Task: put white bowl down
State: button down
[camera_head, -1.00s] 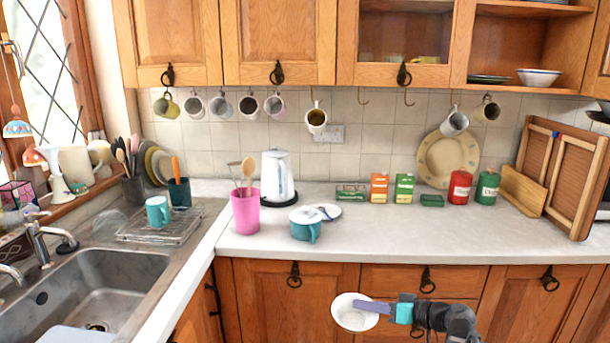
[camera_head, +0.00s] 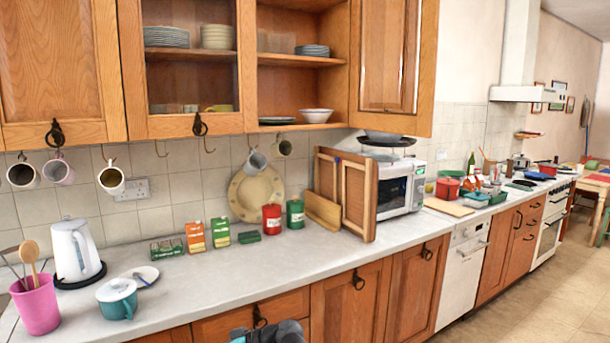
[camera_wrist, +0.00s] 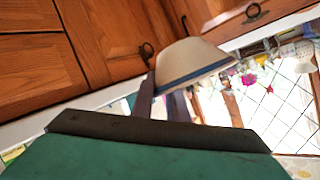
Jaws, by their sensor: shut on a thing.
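The white bowl (camera_wrist: 192,66) shows in the wrist view, tilted, with a dark blue band at its rim. My gripper (camera_wrist: 160,96) is shut on the bowl's edge, with its two fingers reaching up to it. The bowl is held in the air in front of the wooden cupboards. In the head view the bowl and fingers are out of frame; only a bit of my arm shows at the bottom edge. The pale worktop (camera_head: 228,268) runs across the head view.
A pink utensil pot (camera_head: 38,306), teal lidded pot (camera_head: 118,303), small plate (camera_head: 141,275) and kettle (camera_head: 74,250) stand at the left. Boxes and tins line the wall, with a microwave (camera_head: 398,188) further right. The worktop's middle front is clear. Another bowl (camera_head: 317,115) sits on a shelf.

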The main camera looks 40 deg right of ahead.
notch_tip(320, 180, up, 11)
jog(key=p, duration=1)
jog(key=shift+r, duration=0.2)
jog(key=shift+d, duration=0.1)
